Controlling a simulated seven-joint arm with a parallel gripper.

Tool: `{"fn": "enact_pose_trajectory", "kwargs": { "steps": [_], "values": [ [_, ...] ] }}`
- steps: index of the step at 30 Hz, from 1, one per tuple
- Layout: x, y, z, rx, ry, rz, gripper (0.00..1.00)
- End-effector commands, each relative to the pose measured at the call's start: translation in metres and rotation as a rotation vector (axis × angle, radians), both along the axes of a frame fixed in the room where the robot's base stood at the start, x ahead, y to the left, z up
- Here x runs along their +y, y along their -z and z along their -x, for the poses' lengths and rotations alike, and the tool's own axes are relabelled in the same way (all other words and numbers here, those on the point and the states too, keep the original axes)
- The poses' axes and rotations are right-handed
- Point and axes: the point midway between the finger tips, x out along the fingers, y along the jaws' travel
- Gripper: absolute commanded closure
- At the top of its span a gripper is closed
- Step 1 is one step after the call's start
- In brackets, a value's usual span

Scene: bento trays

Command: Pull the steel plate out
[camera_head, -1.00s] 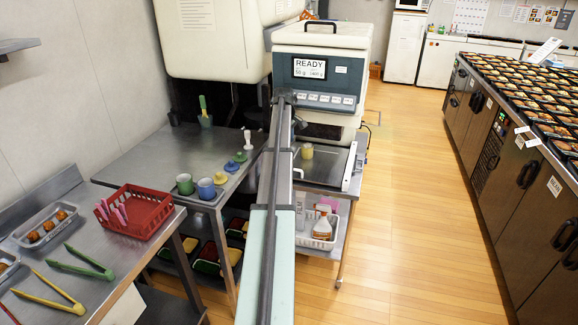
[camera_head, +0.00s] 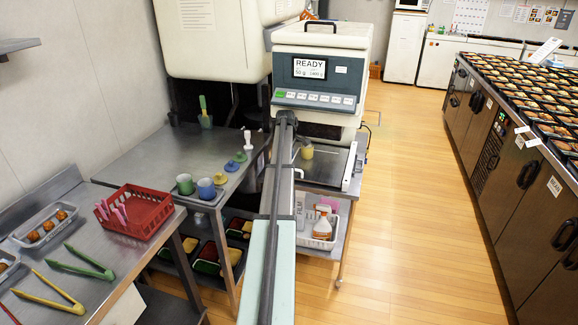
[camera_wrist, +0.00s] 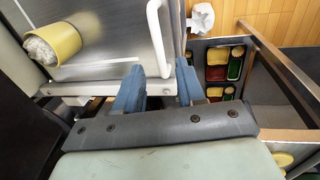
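The steel plate (camera_head: 332,162) lies flat under the grey and cream machine. My gripper (camera_wrist: 160,90) is open, with two blue fingers below the plate's front edge. The handle's lower end shows between the fingers in the picture; I cannot tell whether they are at its depth, and nothing is gripped. In the head view my arm hides the gripper.
A yellow cup (camera_wrist: 55,44) with white contents sits on the plate. The machine (camera_head: 318,75) reads READY. Cups (camera_head: 206,188) and lids stand on the steel table to the left. The floor to the right is clear.

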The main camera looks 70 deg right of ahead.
Motion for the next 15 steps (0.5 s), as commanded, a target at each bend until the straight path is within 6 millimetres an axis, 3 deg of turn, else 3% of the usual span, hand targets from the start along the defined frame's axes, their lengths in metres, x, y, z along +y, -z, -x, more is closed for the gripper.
{"fn": "enact_pose_trajectory", "kwargs": {
  "steps": [6, 15],
  "values": [
    [-0.006, 0.028, 0.000, 0.000, 0.001, -0.001, 0.61],
    [-0.008, 0.040, 0.000, 0.000, 0.001, -0.001, 0.61]
  ]
}}
